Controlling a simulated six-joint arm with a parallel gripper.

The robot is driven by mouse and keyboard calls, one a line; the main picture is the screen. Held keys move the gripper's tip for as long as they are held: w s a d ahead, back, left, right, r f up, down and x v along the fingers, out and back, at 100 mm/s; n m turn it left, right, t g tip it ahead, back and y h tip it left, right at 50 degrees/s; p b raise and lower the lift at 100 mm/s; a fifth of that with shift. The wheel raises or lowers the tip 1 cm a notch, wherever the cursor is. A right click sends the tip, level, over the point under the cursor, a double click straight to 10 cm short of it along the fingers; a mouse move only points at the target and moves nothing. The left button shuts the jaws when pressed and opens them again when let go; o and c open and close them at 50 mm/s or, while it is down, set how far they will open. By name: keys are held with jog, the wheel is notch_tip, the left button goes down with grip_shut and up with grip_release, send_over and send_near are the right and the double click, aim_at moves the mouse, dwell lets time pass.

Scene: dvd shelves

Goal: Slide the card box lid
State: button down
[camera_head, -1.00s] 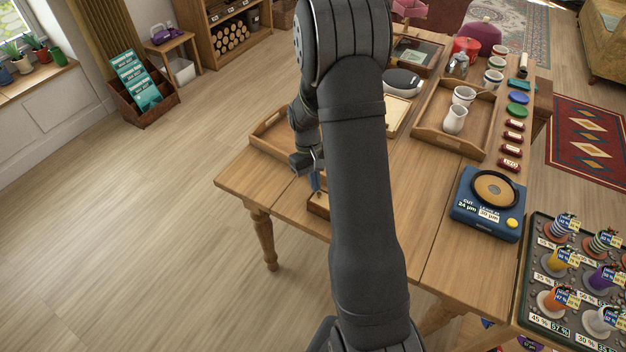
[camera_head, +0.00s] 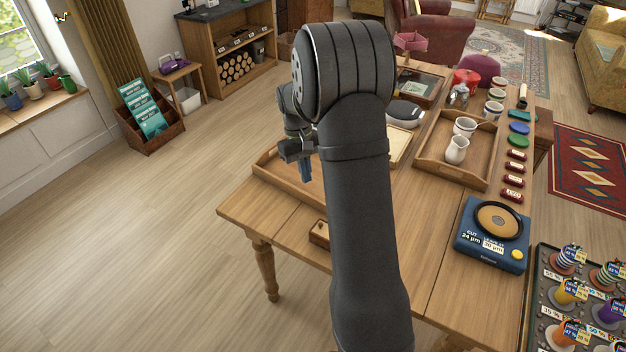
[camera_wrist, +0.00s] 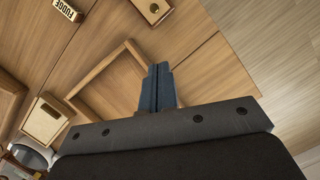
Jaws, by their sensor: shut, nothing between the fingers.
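A small wooden box (camera_head: 320,234), which looks like the card box, sits near the table's front edge. My arm hides its right part in the head view. In the wrist view its light wooden top (camera_wrist: 154,8), with a small dark round mark, is cut off by the upper frame edge. I cannot tell how far its lid is slid. My gripper (camera_head: 306,172) is in the air over the wooden tray, apart from the box. Its blue fingers (camera_wrist: 157,72) are shut together with nothing between them.
The empty wooden tray (camera_head: 262,168) lies behind the box. A cream-topped object (camera_wrist: 44,122) is beside it in the wrist view. A second tray (camera_head: 471,180) holds white jugs; a blue scale (camera_head: 490,252) stands right. The front left tabletop is clear.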

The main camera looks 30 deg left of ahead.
jog(key=shift+r, duration=0.2)
jog(key=s+d+f, duration=0.1)
jog(key=d+f, duration=0.1)
jog(key=f, duration=0.1)
jog(key=s+d+f, duration=0.1)
jog(key=f, duration=0.3)
jog(key=s+d+f, duration=0.1)
jog(key=d+f, duration=0.1)
jog(key=f, duration=0.2)
jog(key=shift+s+d, duration=0.1)
jog(key=shift+d, duration=0.25)
jog(key=shift+w+a+r, duration=0.1)
jog(key=shift+w+a, duration=0.1)
jog(key=shift+a, duration=0.4)
